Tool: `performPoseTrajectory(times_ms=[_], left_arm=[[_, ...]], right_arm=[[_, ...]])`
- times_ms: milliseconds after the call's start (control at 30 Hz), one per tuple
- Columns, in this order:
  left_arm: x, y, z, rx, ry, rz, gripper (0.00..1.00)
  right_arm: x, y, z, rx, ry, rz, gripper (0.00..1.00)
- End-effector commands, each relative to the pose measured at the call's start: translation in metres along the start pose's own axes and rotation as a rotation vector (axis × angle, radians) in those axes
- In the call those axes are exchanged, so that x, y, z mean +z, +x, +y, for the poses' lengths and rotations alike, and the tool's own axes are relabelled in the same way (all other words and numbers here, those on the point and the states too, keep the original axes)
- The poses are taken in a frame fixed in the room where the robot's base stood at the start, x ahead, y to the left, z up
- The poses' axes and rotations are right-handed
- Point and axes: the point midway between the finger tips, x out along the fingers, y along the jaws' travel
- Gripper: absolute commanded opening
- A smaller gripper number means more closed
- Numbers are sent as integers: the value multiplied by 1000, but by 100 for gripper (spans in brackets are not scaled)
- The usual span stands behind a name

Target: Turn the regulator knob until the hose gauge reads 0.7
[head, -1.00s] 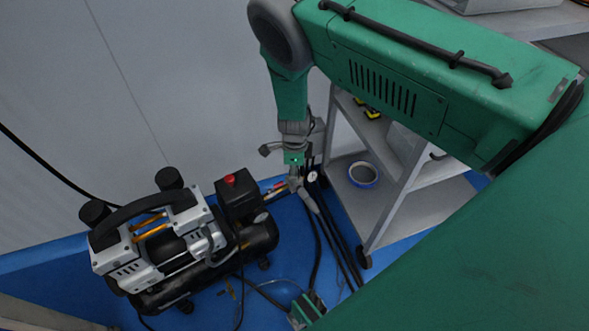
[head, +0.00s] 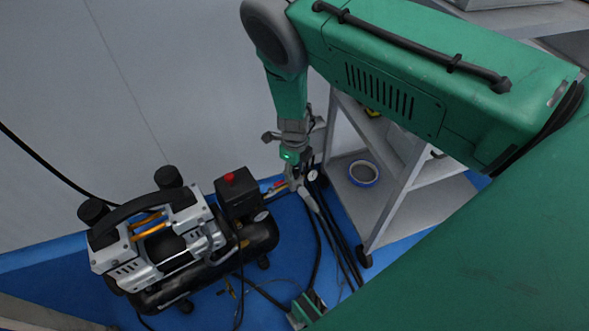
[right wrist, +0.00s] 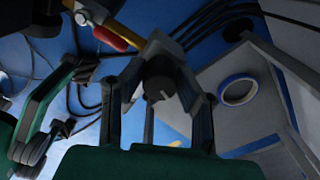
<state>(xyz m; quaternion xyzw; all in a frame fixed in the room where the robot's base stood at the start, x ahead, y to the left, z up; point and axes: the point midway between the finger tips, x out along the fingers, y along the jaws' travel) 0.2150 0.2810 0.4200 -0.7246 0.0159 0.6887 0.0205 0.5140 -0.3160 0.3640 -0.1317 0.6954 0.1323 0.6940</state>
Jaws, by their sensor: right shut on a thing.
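The regulator knob (right wrist: 158,76) is a dark, ridged knob in the middle of the right wrist view. My right gripper (right wrist: 158,98) has a finger on each side of it and is shut on it. In the head view my right gripper (head: 294,180) points down beside the compressor and mostly hides the knob. A small pale dial (head: 312,175), apparently the hose gauge, shows just right of the gripper. Its reading is too small to tell.
The compressor (head: 165,245), with a red button on its black box, stands left on the blue floor. A grey shelf cart (head: 395,205) with a blue-rimmed tape roll (head: 363,173) stands close on the right. Dark hoses (head: 340,245) run along the floor between them.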

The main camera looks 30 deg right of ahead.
Motion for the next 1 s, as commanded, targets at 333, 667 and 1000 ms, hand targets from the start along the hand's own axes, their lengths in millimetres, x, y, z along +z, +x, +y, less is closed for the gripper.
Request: performPoseTrajectory(times_ms=[333, 667, 1000], left_arm=[[0, 0, 0, 0, 0, 0, 40], [1, 0, 0, 0, 0, 3, 40], [1, -1, 0, 0, 0, 3, 40]], right_arm=[[6, -2, 1, -2, -1, -12, 0], [3, -3, 0, -2, 0, -6, 36], [4, -58, 0, -3, 0, -9, 36]])
